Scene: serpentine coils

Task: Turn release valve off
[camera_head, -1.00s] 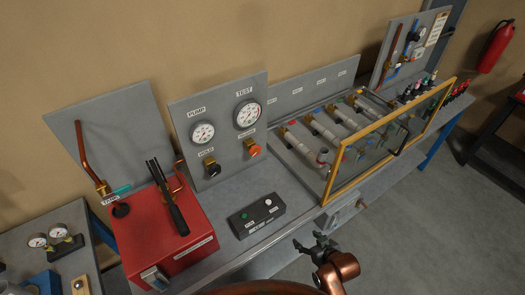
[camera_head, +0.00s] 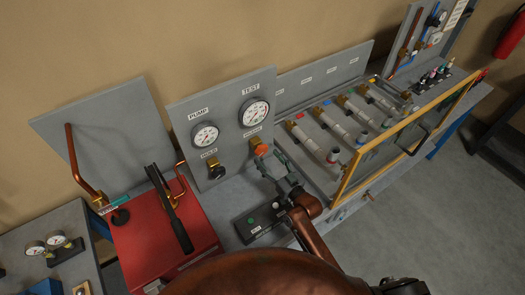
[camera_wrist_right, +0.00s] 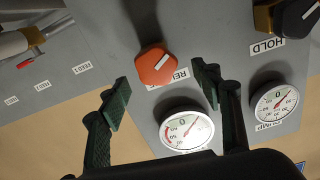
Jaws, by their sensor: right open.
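The release valve is an orange knob (camera_head: 261,150) on the grey gauge panel (camera_head: 187,113), below the TEST gauge. It also shows in the right wrist view as an orange knob (camera_wrist_right: 157,66) with its label partly hidden. My right gripper (camera_head: 270,168) is open just in front of the knob. In the wrist view, the right gripper's two fingers (camera_wrist_right: 162,90) stand spread on either side of the knob's line, with a visible gap on both sides. I see no contact. My left gripper is not in view.
The dark HOLD knob (camera_head: 214,168) is on the same panel, left of the release knob. The PUMP gauge (camera_head: 205,134) and TEST gauge (camera_head: 254,112) sit above. A red pump (camera_head: 150,238) stands left; a yellow-framed clear guard (camera_head: 345,182) is right.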

